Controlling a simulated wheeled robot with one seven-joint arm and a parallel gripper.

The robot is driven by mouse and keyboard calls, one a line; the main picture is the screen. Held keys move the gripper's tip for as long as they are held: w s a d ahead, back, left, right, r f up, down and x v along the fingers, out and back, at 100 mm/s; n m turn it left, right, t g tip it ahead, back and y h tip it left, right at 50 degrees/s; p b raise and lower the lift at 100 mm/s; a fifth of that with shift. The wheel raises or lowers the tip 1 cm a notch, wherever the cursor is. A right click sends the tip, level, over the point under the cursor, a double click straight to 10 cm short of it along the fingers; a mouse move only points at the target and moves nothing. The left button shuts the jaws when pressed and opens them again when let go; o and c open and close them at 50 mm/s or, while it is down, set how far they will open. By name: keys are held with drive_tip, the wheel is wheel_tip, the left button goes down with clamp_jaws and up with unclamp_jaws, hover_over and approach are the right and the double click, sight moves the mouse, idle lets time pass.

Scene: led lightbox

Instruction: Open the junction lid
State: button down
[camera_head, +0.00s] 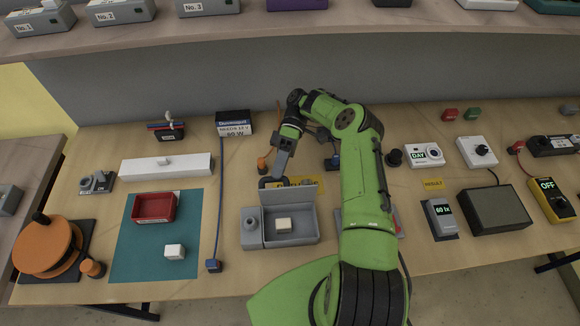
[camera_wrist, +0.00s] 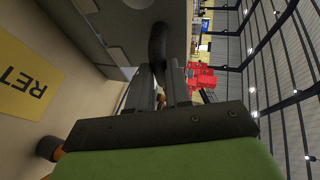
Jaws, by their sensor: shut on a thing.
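The grey junction box (camera_head: 252,240) sits on the bench in the middle of the head view, with a cream block (camera_head: 284,224) inside it. Its grey lid (camera_head: 290,195) stands roughly upright along the box's far side. My gripper (camera_head: 275,179) is behind the lid's upper edge, reaching down from above. In the wrist view the gripper (camera_wrist: 160,72) is shut on a black curved handle (camera_wrist: 157,42) next to the grey lid panel (camera_wrist: 120,22). The exact grip contact is partly hidden by the fingers.
A yellow label (camera_wrist: 24,75) lies on the bench behind the lid. A teal mat (camera_head: 130,262) with a red tray (camera_head: 136,217) and a white block (camera_head: 174,251) is at left. A blue-ended cable (camera_head: 213,265) lies between mat and box. My arm covers the bench right of the box.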

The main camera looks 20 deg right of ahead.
drive_tip(key=shift+w+f, duration=0.2)
drive_tip(key=shift+d, duration=0.1)
drive_tip(key=c, duration=1.1)
unclamp_jaws()
drive_tip(key=shift+o, duration=0.2)
drive_tip(key=shift+r, duration=0.1)
wheel_tip(320, 180, up, 10)
